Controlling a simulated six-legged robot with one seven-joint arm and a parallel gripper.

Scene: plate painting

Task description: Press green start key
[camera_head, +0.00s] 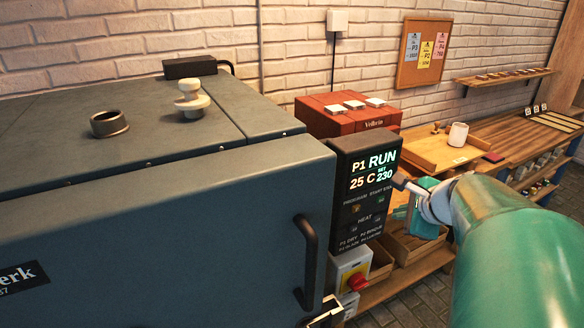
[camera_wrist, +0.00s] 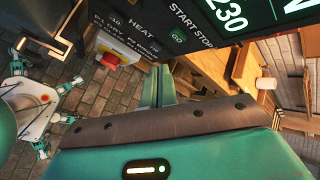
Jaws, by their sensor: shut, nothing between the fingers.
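The kiln's dark control panel (camera_head: 362,215) stands at the kiln's right front corner. Its display (camera_head: 373,171) reads P1 RUN, 25 C and SET 230. The START STOP key with green GO lettering (camera_wrist: 177,38) shows in the wrist view, below the display. My gripper (camera_head: 401,182) is shut and empty, close to the right edge of the panel in the head view. In the wrist view its teal fingers (camera_wrist: 155,88) lie below the key in the picture. I cannot tell whether the fingertips touch the panel.
The blue-grey kiln (camera_head: 160,220) fills the left, with a dark door handle (camera_head: 308,262). A red rotary switch (camera_head: 357,280) sits below the panel. A red box (camera_head: 345,115) stands behind. A wooden bench with a tray (camera_head: 440,152) and white cup (camera_head: 457,135) is at right.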

